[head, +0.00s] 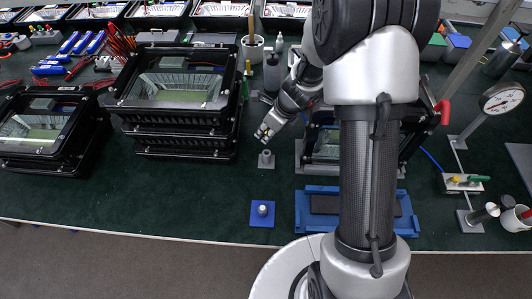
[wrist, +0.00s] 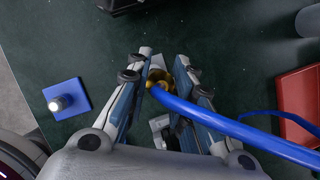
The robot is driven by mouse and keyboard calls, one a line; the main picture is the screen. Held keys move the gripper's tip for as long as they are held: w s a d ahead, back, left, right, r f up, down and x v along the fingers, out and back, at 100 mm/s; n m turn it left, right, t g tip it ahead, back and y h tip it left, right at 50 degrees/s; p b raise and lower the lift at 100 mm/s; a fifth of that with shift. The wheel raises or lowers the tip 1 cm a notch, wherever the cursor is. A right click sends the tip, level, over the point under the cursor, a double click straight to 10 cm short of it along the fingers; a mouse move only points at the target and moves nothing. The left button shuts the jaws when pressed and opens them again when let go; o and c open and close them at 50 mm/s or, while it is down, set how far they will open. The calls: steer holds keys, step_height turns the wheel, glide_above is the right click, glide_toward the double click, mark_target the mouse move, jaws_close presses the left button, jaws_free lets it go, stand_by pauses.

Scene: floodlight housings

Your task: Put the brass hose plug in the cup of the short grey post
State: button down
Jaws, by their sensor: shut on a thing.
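The brass hose plug (wrist: 157,77) shows in the wrist view between my fingers, with a blue hose (wrist: 215,122) running off it to the right. My gripper (wrist: 162,62) is shut on the plug. In the head view my gripper (head: 262,136) is just above the short grey post (head: 266,159) in the picture, with a small gap between them. The post stands upright on a grey square base. The inside of its cup is too small to make out. In the wrist view a pale patch shows beyond the plug; I cannot tell whether it is the post.
A blue square plate with a pale knob (head: 262,213) lies in front of the post. Stacked black floodlight housings (head: 180,100) stand left, and another housing (head: 326,145) stands right, partly behind my arm. A blue tray (head: 304,212) lies near the front edge.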

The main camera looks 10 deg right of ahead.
mark_target(264, 152)
step_height(264, 152, down, 9)
steer(key=b, duration=0.4)
steer(key=shift+r, duration=0.35)
steer(key=shift+s+f+b, duration=0.15)
steer(key=shift+f+b, duration=0.4)
steer(key=shift+b, duration=0.1)
steer(key=c, duration=1.8)
jaws_free()
steer(key=shift+s, duration=0.1)
steer(key=o, duration=0.4)
steer(key=shift+f, duration=0.25)
steer(key=shift+r, duration=0.15)
